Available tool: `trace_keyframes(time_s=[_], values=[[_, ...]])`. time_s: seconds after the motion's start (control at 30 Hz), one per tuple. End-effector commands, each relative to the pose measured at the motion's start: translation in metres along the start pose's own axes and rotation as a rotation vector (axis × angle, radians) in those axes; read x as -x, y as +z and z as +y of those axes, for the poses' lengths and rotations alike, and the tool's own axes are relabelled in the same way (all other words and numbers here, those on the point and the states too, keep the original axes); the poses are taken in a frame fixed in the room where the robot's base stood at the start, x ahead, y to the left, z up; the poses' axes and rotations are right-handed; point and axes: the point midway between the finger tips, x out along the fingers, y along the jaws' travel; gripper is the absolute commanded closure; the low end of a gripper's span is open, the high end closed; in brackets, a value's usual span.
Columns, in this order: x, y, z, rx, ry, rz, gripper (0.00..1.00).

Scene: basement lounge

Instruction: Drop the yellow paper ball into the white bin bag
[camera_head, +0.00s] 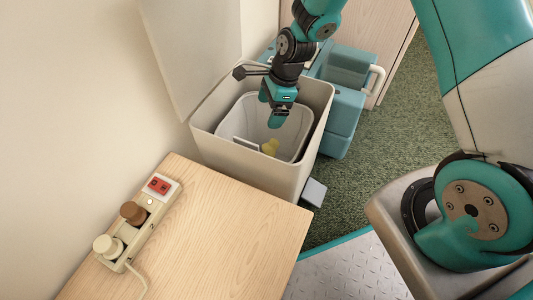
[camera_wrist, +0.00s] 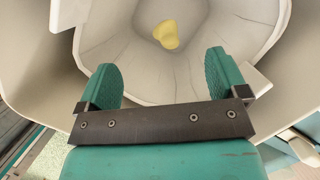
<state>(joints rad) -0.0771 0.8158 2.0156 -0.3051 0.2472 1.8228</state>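The yellow paper ball (camera_head: 270,147) lies inside the white bin bag (camera_head: 290,136), which lines an open cream pedal bin (camera_head: 226,153). In the wrist view the yellow ball (camera_wrist: 167,34) rests low in the creased white bag (camera_wrist: 200,64), apart from my fingers. My gripper (camera_head: 278,118) is over the bin opening, pointing down. In the wrist view my gripper (camera_wrist: 162,80) has its two green fingers wide apart with nothing between them.
The bin's raised lid (camera_head: 190,50) leans by the wall. A teal case (camera_head: 345,110) stands behind the bin. A wooden table (camera_head: 200,225) with a power strip (camera_head: 140,222) is in front. Green carpet (camera_head: 400,125) is open to the right.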

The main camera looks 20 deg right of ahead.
Motion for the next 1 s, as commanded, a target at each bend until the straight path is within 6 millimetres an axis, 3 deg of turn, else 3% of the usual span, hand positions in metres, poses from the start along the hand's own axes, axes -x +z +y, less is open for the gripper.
trace_keyframes(time_s=[0.23,0.37,0.8,1.0], values=[[0.002,0.000,0.000,0.000,0.000,0.000,0.08],[0.016,0.001,-0.001,0.000,-0.002,0.000,0.08],[0.125,0.002,-0.001,-0.001,-0.004,0.000,0.08],[0.160,0.001,0.000,-0.001,-0.002,0.000,0.08]])
